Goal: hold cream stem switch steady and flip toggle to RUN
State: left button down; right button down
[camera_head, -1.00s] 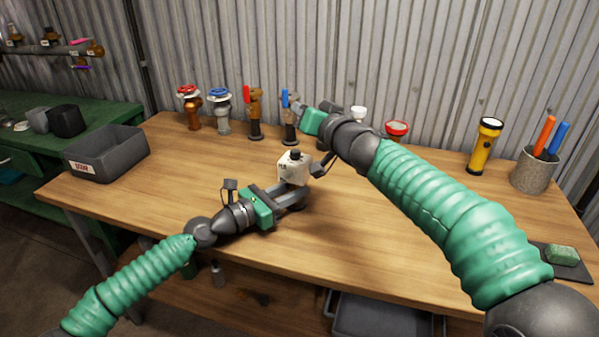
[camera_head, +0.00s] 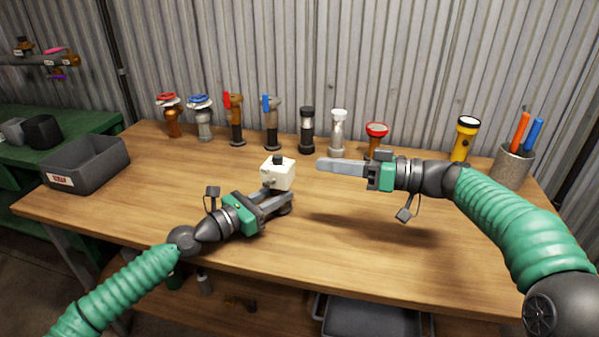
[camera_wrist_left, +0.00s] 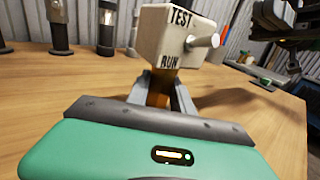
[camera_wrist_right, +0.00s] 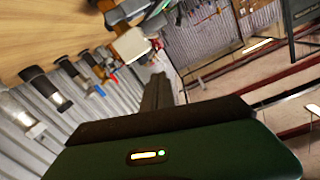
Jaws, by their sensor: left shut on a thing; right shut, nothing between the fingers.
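The cream switch (camera_head: 275,175) is a box with a black cap, standing upright near the table's middle. In the left wrist view, the cream box (camera_wrist_left: 165,40) bears TEST at the top and RUN at the bottom. Its pale toggle (camera_wrist_left: 204,41) sticks out to the right; I cannot tell which label it is set to. My left gripper (camera_head: 287,200) is shut on the brown stem (camera_wrist_left: 160,88) just under the box. My right gripper (camera_head: 322,165) is shut and empty, its fingers pointing left, a short gap to the right of the box.
Several valves, such as the blue-handled one (camera_head: 271,120), and a yellow flashlight (camera_head: 465,138) line the back of the wooden table (camera_head: 330,240). A grey bin (camera_head: 85,165) stands at the left, a pen cup (camera_head: 512,165) at the right. The table's front is clear.

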send_over(271, 181)
jog(key=d, duration=0.4)
pick_arm(q)
jog(key=shift+a, duration=0.1)
pick_arm(e)
jog(key=f, duration=0.1)
jog(key=a+f, duration=0.1)
jog(key=f, duration=0.2)
jog(key=shift+s+a+f, duration=0.1)
jog(key=shift+s+a, duration=0.2)
